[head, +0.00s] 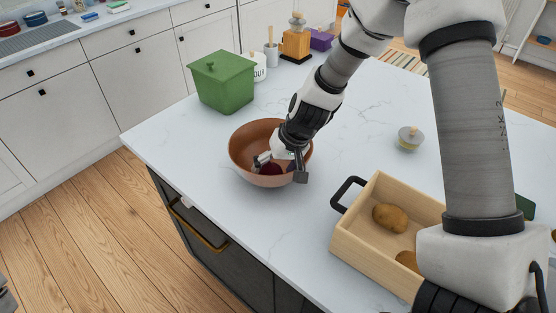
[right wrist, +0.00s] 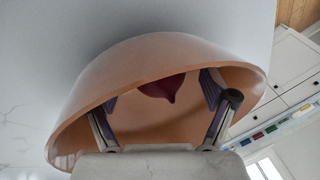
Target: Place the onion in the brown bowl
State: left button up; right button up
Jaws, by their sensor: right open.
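The brown bowl (head: 243,147) stands on the white counter near its left edge. The dark red onion (head: 271,169) is inside the bowl, partly hidden by my right gripper (head: 281,168). That gripper reaches down into the bowl with its fingers open and spread. In the right wrist view the onion (right wrist: 166,86) lies between and beyond the two fingers of the gripper (right wrist: 163,118), with a visible gap on each side. The bowl (right wrist: 120,75) fills much of that view. My left gripper cannot be made out in the head view.
A wooden crate (head: 340,236) with a black handle holds potatoes (head: 390,217) at the lower right. A green lidded pot (head: 222,82) and a white canister (head: 259,70) stand behind the bowl. A small lidded jar (head: 410,138) is to the right. The counter between bowl and crate is clear.

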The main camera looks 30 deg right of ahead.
jog(key=p+v, duration=1.2)
jog(key=v, duration=0.1)
jog(key=shift+a, duration=0.1)
